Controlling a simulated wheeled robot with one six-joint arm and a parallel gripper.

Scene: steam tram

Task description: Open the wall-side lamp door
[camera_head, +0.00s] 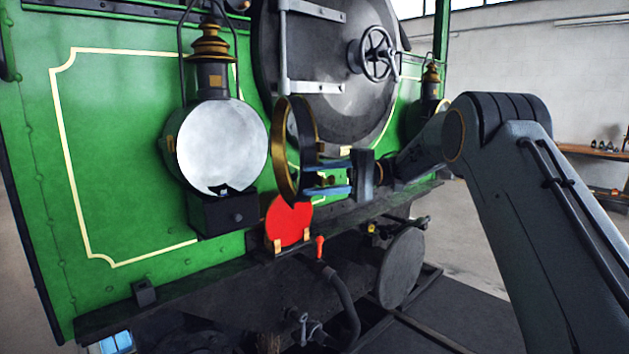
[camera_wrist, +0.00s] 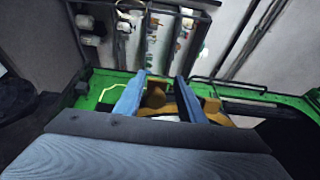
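The near lamp (camera_head: 210,150) is on the left of the green tram front, with a brass chimney on top and a pale round face showing. Its round brass-rimmed door (camera_head: 281,150) stands swung out to the right, seen nearly edge-on. My gripper (camera_head: 312,178) is right beside the door's right side, with blue fingers spread apart; contact cannot be told. In the wrist view my gripper (camera_wrist: 160,97) also shows its fingers apart, with brass parts seen between and beside them. A second lamp (camera_head: 430,103) is at the far right, partly hidden by my arm.
A grey round smokebox door (camera_head: 330,60) with a handwheel (camera_head: 375,53) is behind my gripper. A red disc (camera_head: 289,222) stands below the lamp door. A buffer (camera_head: 401,268) and hoses are lower down. A wooden shelf (camera_head: 595,151) is along the right wall.

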